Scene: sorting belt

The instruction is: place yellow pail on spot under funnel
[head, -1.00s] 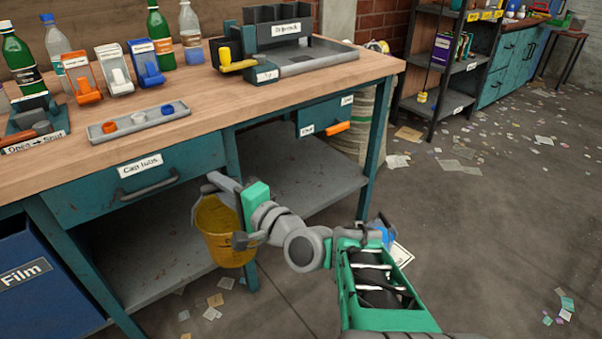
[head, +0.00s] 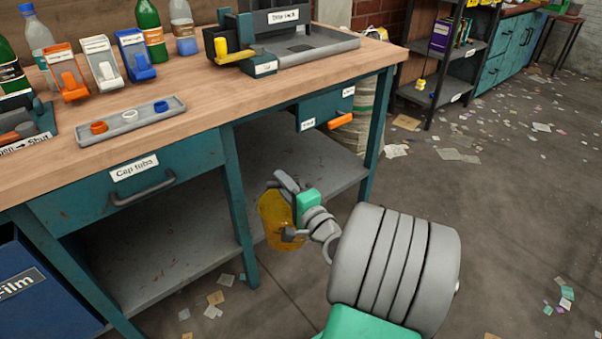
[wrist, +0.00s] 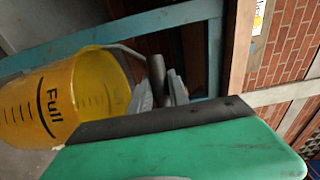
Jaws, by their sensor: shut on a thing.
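The yellow pail (head: 274,218) is see-through and hangs upright in front of the bench's lower shelf, just right of a bench leg. In the wrist view the pail (wrist: 62,100) shows its open top, tick marks and the word "Full". I cannot make out a funnel or a marked spot below one.
The workbench (head: 190,150) holds bottles, dispensers, a grey tray (head: 130,119) and a drip rack (head: 300,48). A small drawer with an orange handle (head: 342,121) hangs at its right end. A blue film bin (head: 30,285) stands lower left. The floor at right is open, with scattered paper scraps.

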